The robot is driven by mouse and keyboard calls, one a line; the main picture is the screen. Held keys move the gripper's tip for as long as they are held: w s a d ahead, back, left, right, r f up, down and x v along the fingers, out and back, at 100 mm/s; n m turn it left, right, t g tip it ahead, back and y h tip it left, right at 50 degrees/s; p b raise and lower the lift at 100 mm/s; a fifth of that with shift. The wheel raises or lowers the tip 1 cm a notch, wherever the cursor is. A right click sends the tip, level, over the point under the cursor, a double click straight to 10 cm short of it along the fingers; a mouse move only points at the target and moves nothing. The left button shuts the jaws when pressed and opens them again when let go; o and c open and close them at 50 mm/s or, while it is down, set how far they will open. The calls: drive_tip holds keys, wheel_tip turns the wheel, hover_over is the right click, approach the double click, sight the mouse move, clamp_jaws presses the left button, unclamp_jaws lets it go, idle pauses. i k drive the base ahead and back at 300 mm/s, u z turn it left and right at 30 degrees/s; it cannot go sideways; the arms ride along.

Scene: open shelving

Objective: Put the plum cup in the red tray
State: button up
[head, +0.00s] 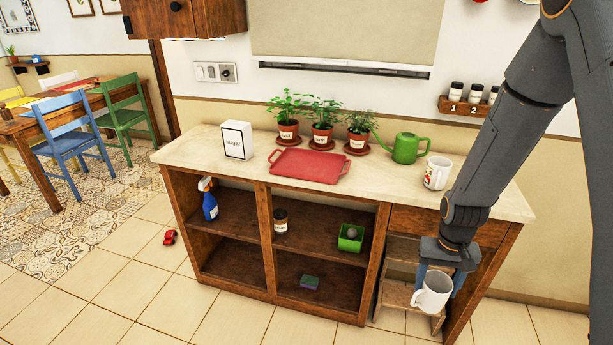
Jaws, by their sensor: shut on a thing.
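The red tray (310,166) lies flat and empty on the countertop, left of its middle. My gripper (437,278) is shut on a plain-looking white mug (431,296), held in the air in front of the right part of the unit, below counter height. No plum mark shows on the side of this mug that faces me. A second white mug (436,174) with a reddish print stands on the counter's right part; the print is too small to make out. No plum-coloured cup is in view.
Potted plants (323,125) stand behind the tray, a sugar box (236,140) on its left and a green watering can (406,148) on its right. The open shelves below hold a spray bottle (208,200), a jar (280,220) and a green box (350,239).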

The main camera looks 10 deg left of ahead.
sight(323, 170)
drive_tip(key=u, duration=2)
drive_tip(key=i, duration=0.95)
drive_tip(key=z, duration=1.75)
